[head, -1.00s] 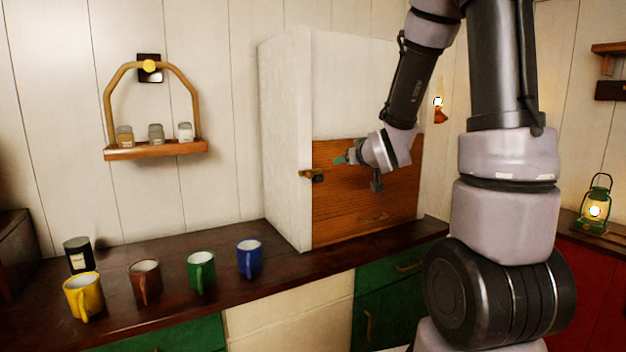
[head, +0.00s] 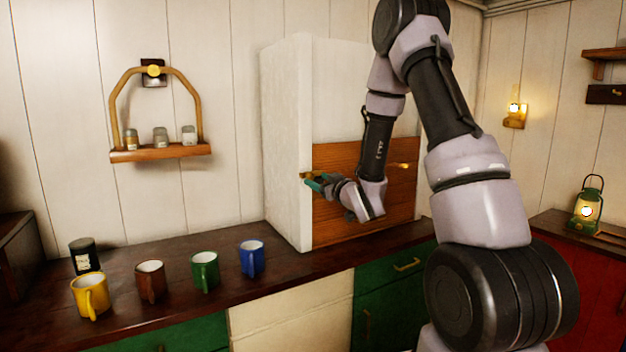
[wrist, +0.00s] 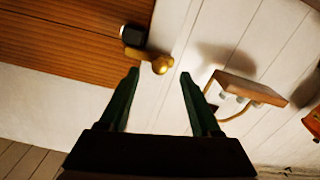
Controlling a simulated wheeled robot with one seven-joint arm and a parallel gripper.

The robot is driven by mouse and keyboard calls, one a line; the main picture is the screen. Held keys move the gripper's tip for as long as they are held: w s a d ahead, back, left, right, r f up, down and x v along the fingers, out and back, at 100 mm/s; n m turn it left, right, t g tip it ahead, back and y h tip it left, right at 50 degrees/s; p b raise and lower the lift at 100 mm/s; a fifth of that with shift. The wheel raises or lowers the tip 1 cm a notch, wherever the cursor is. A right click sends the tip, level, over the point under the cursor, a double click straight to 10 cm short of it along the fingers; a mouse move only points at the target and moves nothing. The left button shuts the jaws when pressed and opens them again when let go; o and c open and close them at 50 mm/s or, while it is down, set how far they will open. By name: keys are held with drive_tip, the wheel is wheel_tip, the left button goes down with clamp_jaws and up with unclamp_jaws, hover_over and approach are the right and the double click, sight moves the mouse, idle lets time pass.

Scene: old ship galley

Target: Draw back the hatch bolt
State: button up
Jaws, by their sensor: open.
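The hatch (head: 340,232) is a brown wooden panel low on the white cabinet's front. The bolt (head: 306,175), with a brass end, sits at the hatch's left edge, partly hidden by my gripper in the head view. In the wrist view, the bolt's round brass knob (wrist: 160,65) and black bracket (wrist: 132,35) show clearly. My gripper (head: 312,183) is open, its green fingers pointing at the bolt. The wrist view shows my gripper (wrist: 160,73) with the knob centred just past its fingertips. Contact cannot be told.
Yellow (head: 90,297), brown (head: 150,283), green (head: 205,271) and blue (head: 251,259) mugs stand on the dark counter (head: 240,300), left of the cabinet (head: 285,140). A hanging shelf (head: 160,153) with jars is on the wall. A lit lantern (head: 587,211) stands far right.

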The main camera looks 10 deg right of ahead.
sight(312, 177)
drive_tip(key=shift+x, duration=1.85)
clamp_jaws()
